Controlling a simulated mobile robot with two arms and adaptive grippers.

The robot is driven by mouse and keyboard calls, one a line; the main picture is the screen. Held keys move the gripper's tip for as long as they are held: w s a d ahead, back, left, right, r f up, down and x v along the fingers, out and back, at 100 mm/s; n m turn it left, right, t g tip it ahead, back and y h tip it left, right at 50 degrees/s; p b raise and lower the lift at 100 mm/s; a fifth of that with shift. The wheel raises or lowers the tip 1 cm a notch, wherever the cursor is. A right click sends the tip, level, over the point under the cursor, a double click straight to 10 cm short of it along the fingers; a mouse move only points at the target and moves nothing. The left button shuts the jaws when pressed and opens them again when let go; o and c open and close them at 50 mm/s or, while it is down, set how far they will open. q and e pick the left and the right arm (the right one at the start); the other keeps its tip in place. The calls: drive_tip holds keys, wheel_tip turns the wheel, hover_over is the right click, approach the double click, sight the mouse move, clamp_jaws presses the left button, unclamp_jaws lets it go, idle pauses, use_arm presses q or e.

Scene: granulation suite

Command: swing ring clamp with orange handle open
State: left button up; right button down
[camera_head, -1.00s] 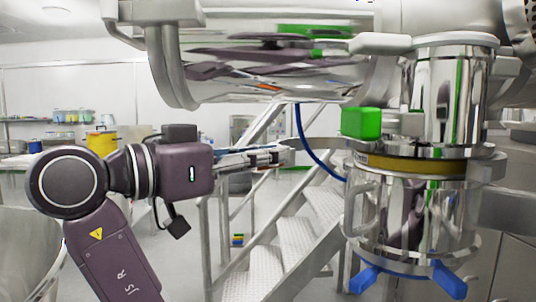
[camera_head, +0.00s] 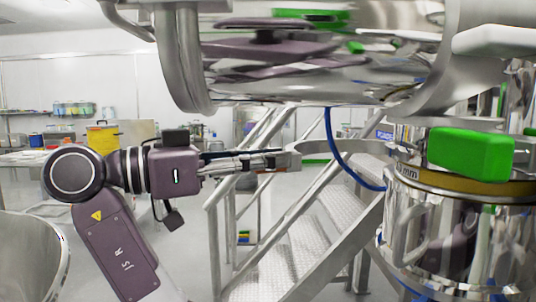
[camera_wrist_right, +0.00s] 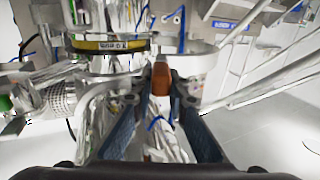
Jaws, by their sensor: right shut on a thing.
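The ring clamp's orange-brown handle (camera_wrist_right: 160,80) is between the fingers of my right gripper (camera_wrist_right: 167,95) in the right wrist view. The gripper is shut on it. In the head view my right gripper (camera_head: 276,160) is at the left end of a curved steel clamp section (camera_head: 345,148). This section stands out to the left of the flange with the yellow-brown band (camera_head: 412,173). Its right end runs behind the blue hose toward the flange, and the joint there is hidden. My left gripper is not in view.
A green block (camera_head: 470,153) sits beside the flange, above a shiny steel vessel (camera_head: 450,240). A large steel drum (camera_head: 300,75) hangs overhead. A blue hose (camera_head: 332,140) passes near the clamp. Metal stairs (camera_head: 310,235) stand behind. A steel bowl (camera_head: 30,260) is at lower left.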

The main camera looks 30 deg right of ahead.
drive_tip(key=shift+s, duration=0.15)
drive_tip(key=c, duration=1.9)
unclamp_jaws()
